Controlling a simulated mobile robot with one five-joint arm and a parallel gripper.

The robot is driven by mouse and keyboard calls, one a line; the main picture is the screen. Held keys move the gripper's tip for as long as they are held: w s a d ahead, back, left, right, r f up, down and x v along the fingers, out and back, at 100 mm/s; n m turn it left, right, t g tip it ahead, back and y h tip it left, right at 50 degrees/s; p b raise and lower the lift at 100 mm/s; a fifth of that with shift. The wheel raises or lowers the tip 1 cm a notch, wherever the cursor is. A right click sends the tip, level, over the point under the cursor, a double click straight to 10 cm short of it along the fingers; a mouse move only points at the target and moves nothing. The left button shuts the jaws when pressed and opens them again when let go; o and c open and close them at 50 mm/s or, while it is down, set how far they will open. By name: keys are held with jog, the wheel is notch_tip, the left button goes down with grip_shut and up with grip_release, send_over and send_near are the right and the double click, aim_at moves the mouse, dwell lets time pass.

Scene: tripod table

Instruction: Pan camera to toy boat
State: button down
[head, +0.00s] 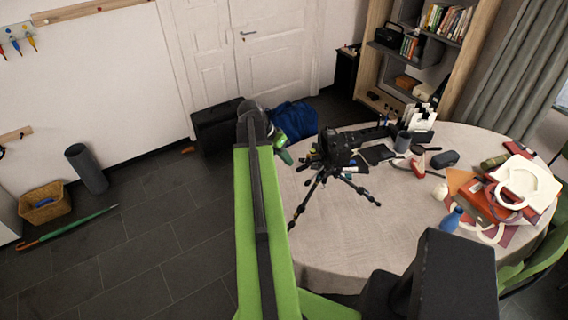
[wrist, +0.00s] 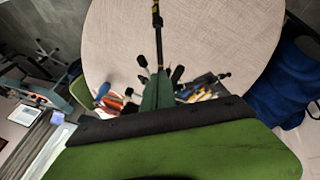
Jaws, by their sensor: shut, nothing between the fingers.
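A black camera (head: 340,146) sits on a small black tripod (head: 322,180) on the round table (head: 340,235). Its long dark front part points right. A small red and white thing (head: 418,167), which looks like the toy boat, lies on the table right of the camera; its details are too small to be sure. My gripper (head: 285,151) is shut and empty, just left of the camera, apparently apart from it. In the wrist view, my gripper's green fingers (wrist: 158,92) are together, with a black tripod leg (wrist: 157,35) beyond them. The camera is not clearly visible there.
A grey cup (head: 402,142), a dark case (head: 445,159), a blue vase (head: 452,220) and books with a white ring-shaped thing (head: 526,184) crowd the table's right side. A blue bag (head: 295,118) lies on the floor behind.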

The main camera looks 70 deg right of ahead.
jog(key=s+f+b, duration=0.4)
jog(key=s+f, duration=0.1)
jog(key=f, duration=0.1)
jog(key=shift+s+d+b, duration=0.15)
jog(key=shift+b, duration=0.15)
jog(key=shift+f, duration=0.1)
